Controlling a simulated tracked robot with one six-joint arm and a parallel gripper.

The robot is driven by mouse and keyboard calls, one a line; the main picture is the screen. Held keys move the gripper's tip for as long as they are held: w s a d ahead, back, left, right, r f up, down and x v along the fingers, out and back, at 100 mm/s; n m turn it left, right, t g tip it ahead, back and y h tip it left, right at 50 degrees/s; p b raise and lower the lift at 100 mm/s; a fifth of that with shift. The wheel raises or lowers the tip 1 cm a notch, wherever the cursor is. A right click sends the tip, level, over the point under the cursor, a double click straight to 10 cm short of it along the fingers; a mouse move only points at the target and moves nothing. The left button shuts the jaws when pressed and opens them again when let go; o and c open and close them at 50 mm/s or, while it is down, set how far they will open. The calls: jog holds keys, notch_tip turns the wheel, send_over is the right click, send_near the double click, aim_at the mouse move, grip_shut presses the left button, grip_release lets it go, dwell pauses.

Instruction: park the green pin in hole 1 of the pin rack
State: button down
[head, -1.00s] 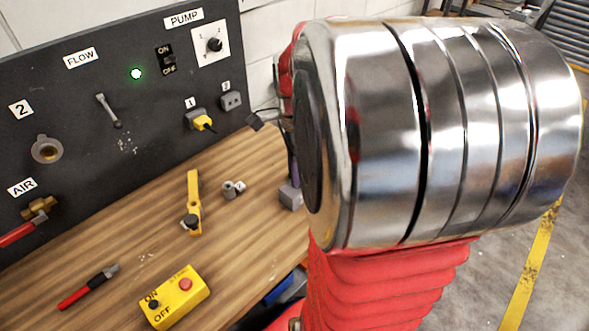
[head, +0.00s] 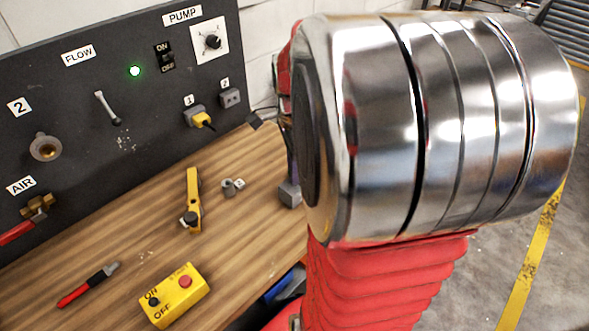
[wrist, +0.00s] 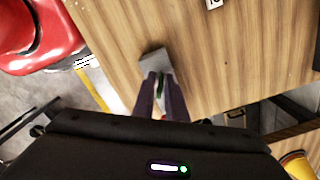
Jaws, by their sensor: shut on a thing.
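My gripper (wrist: 160,88) is at the right end of the wooden bench, its dark purple fingers shut on the green pin (wrist: 160,86). Only a thin strip of green shows between the fingers. A grey block (wrist: 155,62) lies just beyond the fingertips, near the bench edge; it may be the pin rack. It also shows in the head view (head: 290,193), below the purple finger. I see no holes or numbers on it, and cannot tell whether the pin touches it. My large metal wrist hides most of the gripper in the head view.
On the bench (head: 130,232) lie a yellow-handled tool (head: 193,200), small grey fittings (head: 233,186), a red-and-black tool (head: 88,285) and a yellow switch box (head: 174,294). A black panel (head: 75,125) stands behind. Bare wood surrounds the fittings.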

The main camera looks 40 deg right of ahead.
jog(key=shift+f, duration=0.35)
jog(key=c, duration=1.4)
grip_release()
jog(key=shift+r, duration=3.5)
